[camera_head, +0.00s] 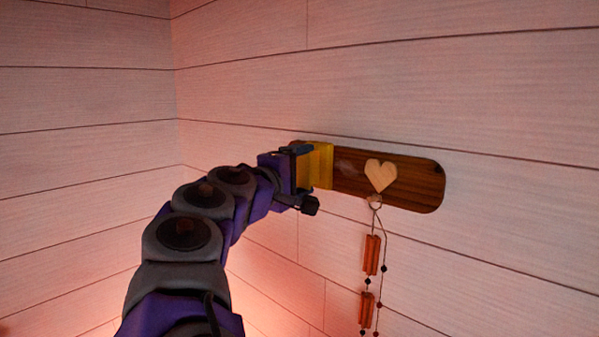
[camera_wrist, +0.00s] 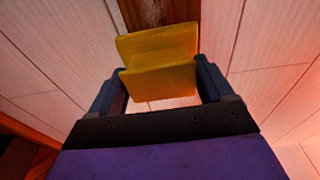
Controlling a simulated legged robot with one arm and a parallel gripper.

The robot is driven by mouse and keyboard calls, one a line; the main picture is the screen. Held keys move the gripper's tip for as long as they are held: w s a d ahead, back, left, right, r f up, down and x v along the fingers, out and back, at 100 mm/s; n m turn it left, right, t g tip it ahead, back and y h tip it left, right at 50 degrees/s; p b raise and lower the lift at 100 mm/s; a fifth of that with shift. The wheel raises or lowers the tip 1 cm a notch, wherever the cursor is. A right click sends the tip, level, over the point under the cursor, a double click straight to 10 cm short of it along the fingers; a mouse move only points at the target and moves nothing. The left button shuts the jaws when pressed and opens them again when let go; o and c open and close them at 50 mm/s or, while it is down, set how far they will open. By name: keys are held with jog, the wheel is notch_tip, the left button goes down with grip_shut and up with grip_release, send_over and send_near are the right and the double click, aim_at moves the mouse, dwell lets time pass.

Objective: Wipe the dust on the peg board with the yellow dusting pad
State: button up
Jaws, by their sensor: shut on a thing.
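The wooden peg board (camera_head: 416,185) is fixed to the plank wall, with a pale wooden heart on its face. A faint light smudge, possibly dust, shows on the board between the pad and the heart. The yellow dusting pad (camera_head: 321,166) is at the board's left part and covers some of it. My gripper (camera_head: 300,172) is shut on the pad, which also shows between the two fingers in the wrist view (camera_wrist: 160,72). The board (camera_wrist: 157,12) shows just beyond the pad there. I cannot tell whether pad and board touch.
A hanging string with wooden blocks (camera_head: 371,255) and dark beads dangles from a peg below the heart. The plank walls (camera_head: 90,100) meet in a corner left of the board. The wall around the board is otherwise bare.

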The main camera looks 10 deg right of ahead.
jog(key=shift+x, duration=0.9)
jog(key=shift+s+d, duration=0.1)
jog(key=shift+s, duration=0.05)
